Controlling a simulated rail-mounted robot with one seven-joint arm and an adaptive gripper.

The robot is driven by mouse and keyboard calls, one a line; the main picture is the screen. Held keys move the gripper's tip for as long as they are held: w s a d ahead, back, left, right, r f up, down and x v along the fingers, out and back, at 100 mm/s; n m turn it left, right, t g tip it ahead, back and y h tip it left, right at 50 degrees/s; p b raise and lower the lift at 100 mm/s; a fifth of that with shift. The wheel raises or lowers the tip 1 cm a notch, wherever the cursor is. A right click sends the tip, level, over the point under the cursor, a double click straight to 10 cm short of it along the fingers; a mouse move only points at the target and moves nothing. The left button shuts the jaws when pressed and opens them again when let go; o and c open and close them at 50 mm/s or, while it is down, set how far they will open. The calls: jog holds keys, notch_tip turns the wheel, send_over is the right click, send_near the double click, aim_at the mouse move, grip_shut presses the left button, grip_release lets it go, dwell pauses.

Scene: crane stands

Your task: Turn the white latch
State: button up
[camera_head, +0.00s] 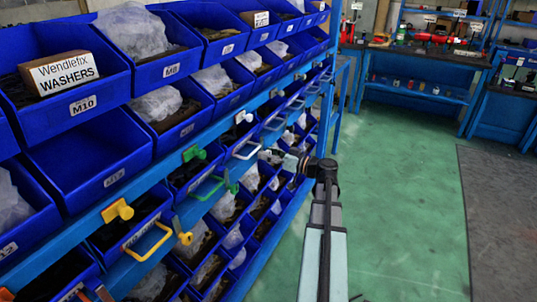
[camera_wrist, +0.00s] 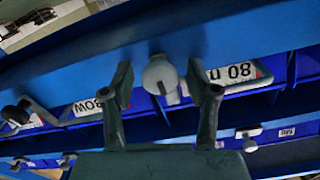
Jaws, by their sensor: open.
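The white latch (camera_head: 243,117) is a small knob on the blue rail of the bin rack in the head view, with a white loop handle (camera_head: 246,149) below it. My gripper (camera_head: 272,156) is in front of the rack, to the lower right of this latch. In the wrist view a pale round knob (camera_wrist: 160,75) on the blue rail lies between the two open fingers of my gripper (camera_wrist: 165,92). It appears to be the white latch. The fingers stand on either side of it with gaps; no contact is visible.
Yellow (camera_head: 118,211) and green (camera_head: 194,153) latches sit further left on the rail. Blue bins (camera_head: 88,165) fill the rack above and below. A dark knob (camera_wrist: 15,115) shows at the wrist view's left. Green floor (camera_head: 400,200) to the right is open.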

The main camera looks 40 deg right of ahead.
grip_shut()
jog(key=shift+m, duration=0.3)
jog(key=m+b, duration=0.1)
jog(key=m, duration=0.6)
jog(key=shift+m+p, duration=0.3)
jog(key=shift+m, duration=0.1)
jog(key=m+p, duration=0.2)
jog(key=m, duration=0.3)
jog(key=shift+d, duration=0.1)
jog(key=shift+f+m+p, duration=0.1)
jog(key=shift+m+p, duration=1.1)
jog(key=shift+m, duration=1)
